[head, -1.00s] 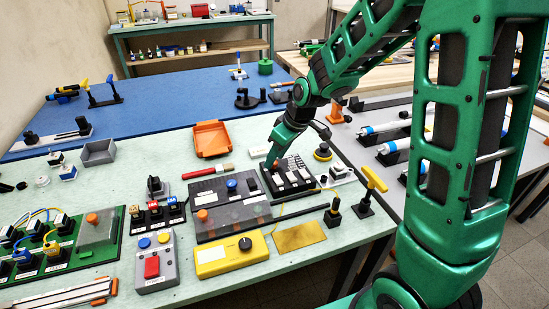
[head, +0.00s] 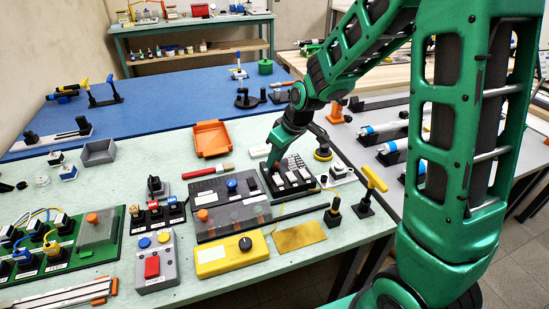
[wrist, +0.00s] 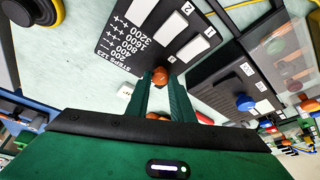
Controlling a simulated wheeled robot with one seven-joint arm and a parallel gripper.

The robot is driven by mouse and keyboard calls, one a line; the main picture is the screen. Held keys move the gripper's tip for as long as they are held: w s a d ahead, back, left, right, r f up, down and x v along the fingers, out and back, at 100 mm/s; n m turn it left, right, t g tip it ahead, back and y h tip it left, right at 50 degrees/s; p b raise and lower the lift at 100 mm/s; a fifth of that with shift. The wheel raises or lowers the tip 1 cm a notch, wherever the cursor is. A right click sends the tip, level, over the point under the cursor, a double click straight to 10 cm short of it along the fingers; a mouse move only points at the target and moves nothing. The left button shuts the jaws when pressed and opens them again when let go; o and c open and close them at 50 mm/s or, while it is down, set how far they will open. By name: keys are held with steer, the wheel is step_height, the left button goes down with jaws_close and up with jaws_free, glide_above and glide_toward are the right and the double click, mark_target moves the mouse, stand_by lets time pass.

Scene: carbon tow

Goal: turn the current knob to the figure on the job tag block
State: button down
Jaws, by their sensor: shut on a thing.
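My gripper (wrist: 160,82) is shut on an orange-red knob (wrist: 160,75) at the edge of a black panel with white slide switches (wrist: 170,28) in the wrist view. White print beside the switches lists step figures; no pointer mark on the knob shows. In the head view my gripper (head: 271,161) is low over the same panel (head: 304,188), and the fingers mostly hide the knob. A small white block (head: 259,152) stands just behind it, perhaps the job tag block; it also shows in the wrist view (wrist: 125,91). I cannot read its figure.
A dark box with a blue knob (head: 231,184) and an orange knob (head: 202,214) sits left of the panel. A yellow meter (head: 228,255) and a brass plate (head: 299,236) lie in front. A yellow-ringed round part (head: 323,154) is close on the right. An orange tray (head: 211,139) stands behind.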

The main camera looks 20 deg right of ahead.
steer(key=m+h, duration=0.1)
steer(key=m, duration=0.2)
steer(key=shift+a+m+t, duration=0.1)
steer(key=shift+m+t, duration=0.2)
steer(key=m+h, duration=0.1)
steer(key=m, duration=0.1)
steer(key=m+h, duration=0.1)
steer(key=m, duration=0.1)
steer(key=shift+a+m, duration=0.2)
steer(key=shift+m, duration=0.1)
steer(key=m+h, duration=0.1)
steer(key=m, duration=0.3)
steer(key=shift+w+a+m+h, duration=0.1)
steer(key=shift+a+m+h, duration=0.05)
steer(key=shift+m+h, duration=0.2)
steer(key=shift+w+a+m+g+h, duration=0.1)
steer(key=shift+m+g+h, duration=0.3)
steer(key=shift+m, duration=0.7)
steer(key=shift+a+m+g+h, duration=0.1)
steer(key=shift+m+g+h, duration=0.25)
steer(key=shift+m, duration=0.7)
steer(key=shift+r, duration=0.1)
steer(key=c, duration=1.5)
jaws_free()
steer(key=shift+c, duration=0.2)
steer(key=v, duration=1)
steer(key=shift+r, duration=0.35)
